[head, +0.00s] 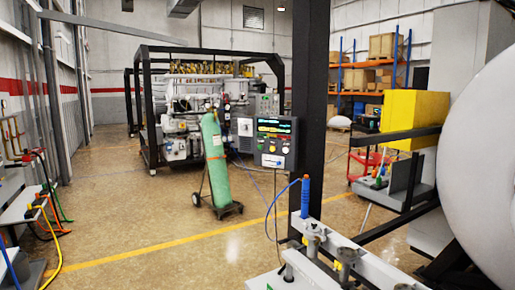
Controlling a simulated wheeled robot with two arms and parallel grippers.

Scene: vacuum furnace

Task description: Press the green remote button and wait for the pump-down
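A dark remote control box (276,143) is fixed beside a thick black post near the middle of the head view. It has a lit screen (274,127) at the top and several small coloured buttons below it. The buttons are too small for me to tell their colours or labels surely. The screen text is too small to read. Neither of my grippers shows in the head view, and nothing touches the box.
A green gas cylinder (214,155) stands on a hand cart just left of the box. Behind is a black-framed machine (195,115). A large white rounded vessel (487,170) fills the right. A white rail with fittings (355,255) lies in front. Open floor is left of centre.

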